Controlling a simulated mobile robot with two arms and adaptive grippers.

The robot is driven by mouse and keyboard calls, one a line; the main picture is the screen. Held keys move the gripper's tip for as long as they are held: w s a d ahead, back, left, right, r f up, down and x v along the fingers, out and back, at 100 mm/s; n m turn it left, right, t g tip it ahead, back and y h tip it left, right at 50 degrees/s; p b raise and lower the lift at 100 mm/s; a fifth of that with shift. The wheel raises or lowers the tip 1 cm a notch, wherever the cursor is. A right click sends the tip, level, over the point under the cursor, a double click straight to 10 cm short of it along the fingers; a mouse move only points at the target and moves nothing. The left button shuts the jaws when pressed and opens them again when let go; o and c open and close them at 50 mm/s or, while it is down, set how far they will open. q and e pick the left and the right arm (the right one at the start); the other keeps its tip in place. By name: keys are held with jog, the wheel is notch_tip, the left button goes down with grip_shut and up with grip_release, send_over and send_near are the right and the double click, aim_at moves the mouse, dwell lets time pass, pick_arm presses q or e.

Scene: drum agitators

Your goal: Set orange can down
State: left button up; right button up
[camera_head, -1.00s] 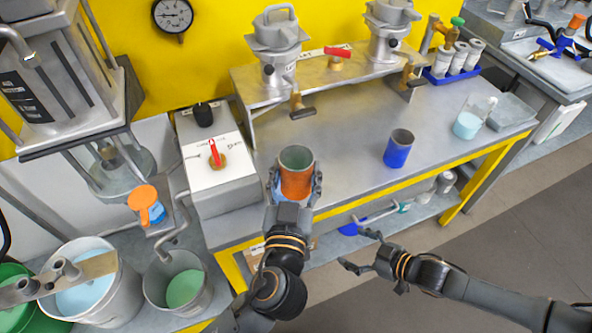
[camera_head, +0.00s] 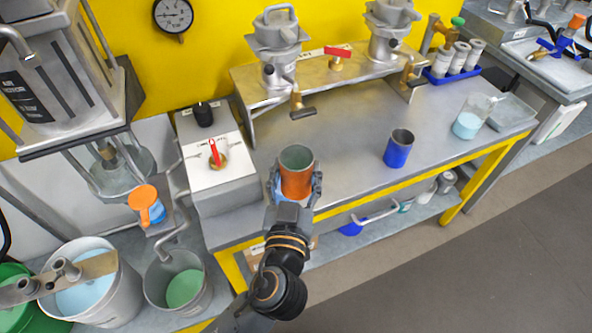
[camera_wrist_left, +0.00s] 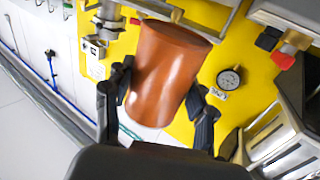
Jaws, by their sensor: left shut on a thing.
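The orange can (camera_head: 297,182) is upright at the front edge of the grey workbench, left of its middle, in the head view. Its open top faces up and looks empty. My left gripper (camera_head: 297,190) has a finger on each side of it and is shut on it. In the left wrist view the can (camera_wrist_left: 167,72) fills the middle, between the two dark fingers of the left gripper (camera_wrist_left: 160,105). I cannot tell whether its base touches the bench top (camera_head: 350,150). My right gripper is out of view.
A blue can (camera_head: 397,150) stands to the right on the bench, with clear surface between. A white valve box (camera_head: 215,165) is close on the left. A raised metal shelf (camera_head: 325,75) with valves stands behind. A glass beaker (camera_head: 467,125) is farther right.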

pick_arm(q)
jog(key=s+a+f+n+y, duration=0.1)
jog(key=s+a, duration=0.2)
jog(key=a, duration=0.7)
jog(key=s+a+f+n+y, duration=0.1)
jog(key=s+a, duration=0.3)
jog(key=a, duration=0.7)
jog(key=shift+s+f+y, duration=0.2)
jog(key=shift+s+y, duration=0.1)
jog(key=shift+y, duration=0.1)
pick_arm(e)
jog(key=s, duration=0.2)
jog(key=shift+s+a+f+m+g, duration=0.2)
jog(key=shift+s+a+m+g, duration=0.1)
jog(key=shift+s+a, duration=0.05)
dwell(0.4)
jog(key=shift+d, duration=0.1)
pick_arm(q)
jog(key=w+d+r+m+g+h, duration=0.2)
jog(key=w+d+m+g+h, duration=0.2)
jog(key=d+m+h, duration=0.2)
jog(key=w+d+r+m+g+h, duration=0.3)
jog(key=w+d+m+g+h, duration=0.1)
jog(key=d+h, duration=0.6)
jog(key=shift+d+m+g, duration=0.45)
jog(key=shift+m+g, duration=0.35)
jog(key=shift+m, duration=0.5)
